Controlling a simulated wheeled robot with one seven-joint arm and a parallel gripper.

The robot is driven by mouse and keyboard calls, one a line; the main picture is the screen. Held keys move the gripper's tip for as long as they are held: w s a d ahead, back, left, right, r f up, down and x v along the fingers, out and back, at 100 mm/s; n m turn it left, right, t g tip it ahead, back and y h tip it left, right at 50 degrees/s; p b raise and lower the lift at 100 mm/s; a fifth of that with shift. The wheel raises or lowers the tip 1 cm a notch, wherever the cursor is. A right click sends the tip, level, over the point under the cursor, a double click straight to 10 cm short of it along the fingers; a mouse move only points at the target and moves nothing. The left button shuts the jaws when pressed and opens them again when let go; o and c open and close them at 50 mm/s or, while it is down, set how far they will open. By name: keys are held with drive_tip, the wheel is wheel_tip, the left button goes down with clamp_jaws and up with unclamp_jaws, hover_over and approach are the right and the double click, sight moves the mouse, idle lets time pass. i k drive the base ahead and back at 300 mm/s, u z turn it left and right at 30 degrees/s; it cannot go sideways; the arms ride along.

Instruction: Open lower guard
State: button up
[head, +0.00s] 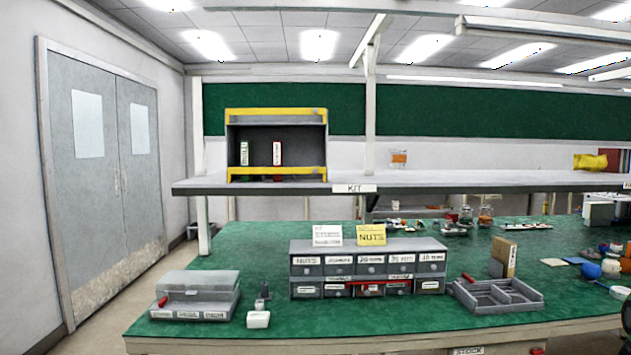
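A dark open-fronted box (277,130) with yellow edging stands on the raised shelf above the bench, left of centre. A yellow bar (277,171) runs across the lower part of its front, and looks like the lower guard. It spans the opening from side to side. Another yellow strip (275,112) crosses the top. My gripper is not in view.
The shelf (440,180) carries a "KIT" label. Below, the green bench (400,325) holds a grey drawer unit (368,265), a grey lidded case (195,295) and a divided tray (498,296). Grey double doors (100,180) stand at left. Space before the box looks clear.

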sight(230, 171)
drive_tip(key=k, duration=0.5)
drive_tip(key=u, duration=0.6)
drive_tip(key=i, duration=1.95)
drive_tip(key=z, duration=0.05)
